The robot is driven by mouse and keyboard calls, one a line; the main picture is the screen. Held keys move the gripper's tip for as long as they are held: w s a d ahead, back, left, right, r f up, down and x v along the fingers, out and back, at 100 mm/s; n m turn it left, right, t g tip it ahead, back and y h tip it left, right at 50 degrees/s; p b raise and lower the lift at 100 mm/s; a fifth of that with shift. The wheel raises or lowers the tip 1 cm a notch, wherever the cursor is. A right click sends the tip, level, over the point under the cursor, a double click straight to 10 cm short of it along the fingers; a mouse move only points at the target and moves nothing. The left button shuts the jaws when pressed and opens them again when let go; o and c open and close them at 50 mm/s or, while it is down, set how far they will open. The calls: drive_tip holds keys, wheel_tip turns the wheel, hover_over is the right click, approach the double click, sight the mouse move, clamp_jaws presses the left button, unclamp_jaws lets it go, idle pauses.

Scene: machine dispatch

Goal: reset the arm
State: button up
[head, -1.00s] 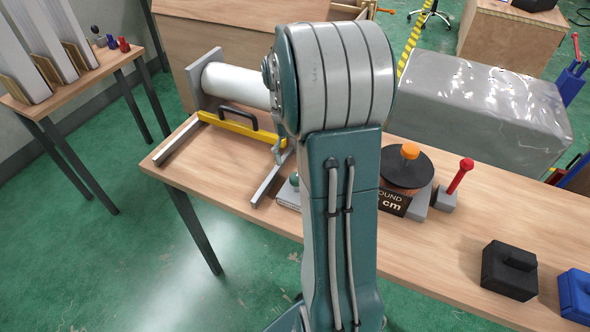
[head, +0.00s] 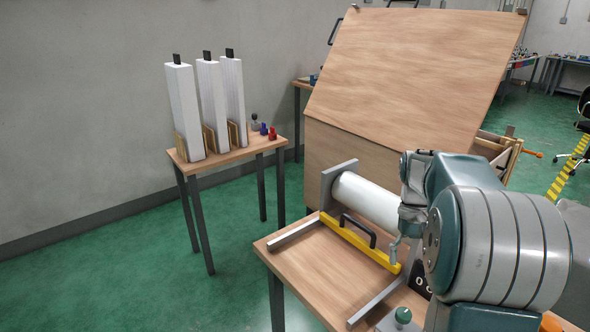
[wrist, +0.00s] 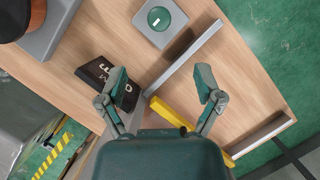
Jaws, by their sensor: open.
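My arm (head: 500,240) fills the lower right of the head view, its big grey and green joint close to the camera. My gripper (wrist: 162,82) is open and empty in the wrist view, its two fingers spread wide above the workbench. In the head view the gripper (head: 398,245) shows small and partly hidden by my arm, near the yellow bar (head: 360,241). Below the fingers are a dark lettered block (wrist: 108,84) and the metal rail (wrist: 184,56).
A white roll (head: 368,203) lies behind the yellow bar on the wooden bench (head: 318,268). A green button box (wrist: 160,20) sits beside the rail. A side table (head: 236,152) holds tall white stacks (head: 209,105). A wooden cabinet (head: 400,90) stands behind. Green floor is clear at left.

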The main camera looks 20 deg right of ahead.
drive_tip(key=s+a+r+n+t, duration=0.1)
drive_tip(key=s+a+t, duration=0.2)
drive_tip(key=a, duration=0.4)
drive_tip(key=s+a+r+n+t+h, duration=0.1)
drive_tip(key=s+a+r+n+t, duration=0.1)
drive_tip(key=s+a, duration=0.3)
drive_tip(key=s+a+r+n+t, duration=0.1)
drive_tip(key=s+a+t, duration=0.3)
drive_tip(key=a, duration=0.6)
drive_tip(key=shift+s+r+t+h, duration=0.3)
drive_tip(key=shift+s, duration=0.25)
